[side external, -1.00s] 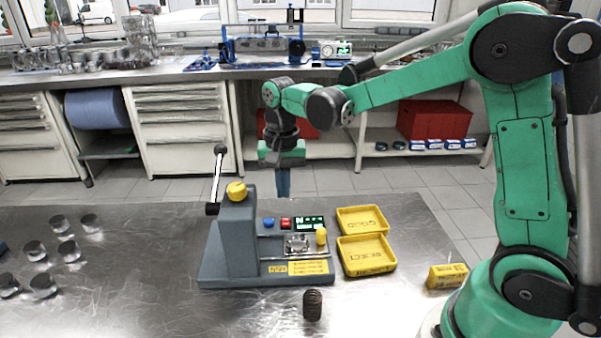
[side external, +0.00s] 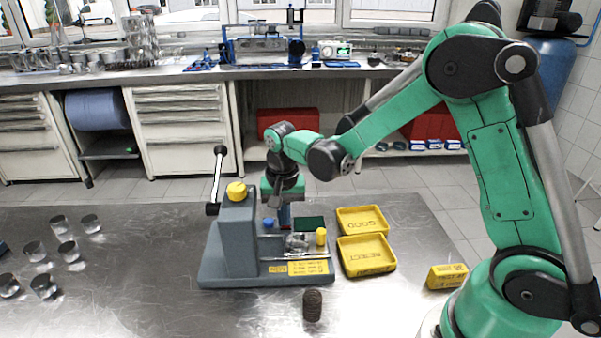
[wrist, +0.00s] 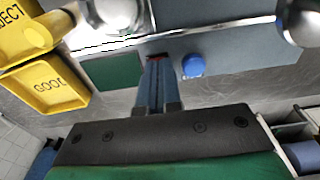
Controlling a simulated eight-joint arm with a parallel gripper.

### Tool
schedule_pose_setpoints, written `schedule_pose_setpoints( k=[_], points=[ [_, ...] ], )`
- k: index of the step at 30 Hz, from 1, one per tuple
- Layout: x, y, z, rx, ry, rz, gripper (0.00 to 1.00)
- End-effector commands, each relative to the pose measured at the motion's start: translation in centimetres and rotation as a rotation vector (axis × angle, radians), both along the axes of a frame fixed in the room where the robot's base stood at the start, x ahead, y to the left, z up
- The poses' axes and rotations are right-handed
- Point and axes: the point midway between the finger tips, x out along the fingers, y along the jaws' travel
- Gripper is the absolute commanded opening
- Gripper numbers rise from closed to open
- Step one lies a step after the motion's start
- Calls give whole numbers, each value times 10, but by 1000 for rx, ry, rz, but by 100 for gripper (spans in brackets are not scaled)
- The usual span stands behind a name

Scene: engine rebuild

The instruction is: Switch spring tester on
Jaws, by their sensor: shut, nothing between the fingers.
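The grey spring tester (side external: 237,245) stands on the metal table, with a lever and a yellow knob on its column. Its display (side external: 308,224) is plain dark green with no lit text; it also shows dark in the wrist view (wrist: 108,73). The blue button (side external: 268,224) is clear of the fingers in the wrist view (wrist: 192,66). My gripper (side external: 284,224) is shut, pointing down at the red button (wrist: 157,55), which is mostly hidden by the fingertips (wrist: 157,61). The fingertips appear to touch it.
Yellow GOOD (side external: 340,220) and REJECT (side external: 343,264) trays sit right of the tester. A dark coil spring (side external: 312,305) stands in front. A yellow block (side external: 446,276) lies near my base. Several metal cylinders (side external: 67,251) stand at the left.

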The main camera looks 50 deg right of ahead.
Motion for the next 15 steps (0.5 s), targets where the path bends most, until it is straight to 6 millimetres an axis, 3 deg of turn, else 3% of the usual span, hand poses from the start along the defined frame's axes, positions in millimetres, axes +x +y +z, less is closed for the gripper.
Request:
schedule_pose_setpoints(
  k=[3, 15],
  points=[
    [-2, 2, -8, -31, -39, 4, 0],
    [0, 1, -8, -23, -37, 2, 0]
  ],
)
